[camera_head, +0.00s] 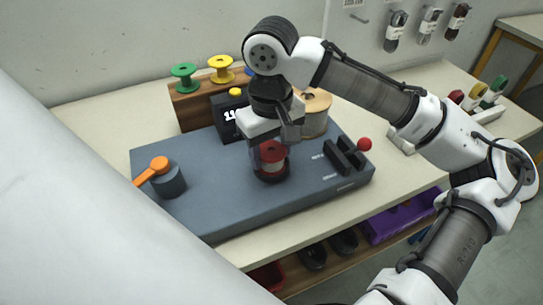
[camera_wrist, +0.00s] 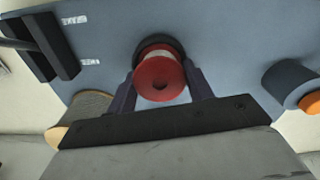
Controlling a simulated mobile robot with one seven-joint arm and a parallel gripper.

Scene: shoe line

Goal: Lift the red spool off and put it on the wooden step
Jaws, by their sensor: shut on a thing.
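The red spool (camera_head: 272,157) sits at the middle of the blue-grey machine block (camera_head: 215,212), upright over a dark round seat. It also shows in the wrist view (camera_wrist: 160,78), between the two dark fingers of my gripper (camera_wrist: 162,88). In the head view my gripper (camera_head: 272,145) reaches down from above and is shut on the spool; the fingers are partly hidden there. The wooden step (camera_head: 192,112) stands behind the block, with a green spool (camera_head: 184,76) and a yellow spool (camera_head: 221,68) on top. A blue spool beside them is mostly hidden by my arm.
An orange-handled knob (camera_head: 165,175) is on the block's left. A black lever with a red ball (camera_head: 364,144) is on its right. A dark display box (camera_head: 228,115) and a large wound reel (camera_head: 315,112) stand behind. A purple bin (camera_head: 400,215) sits below the table.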

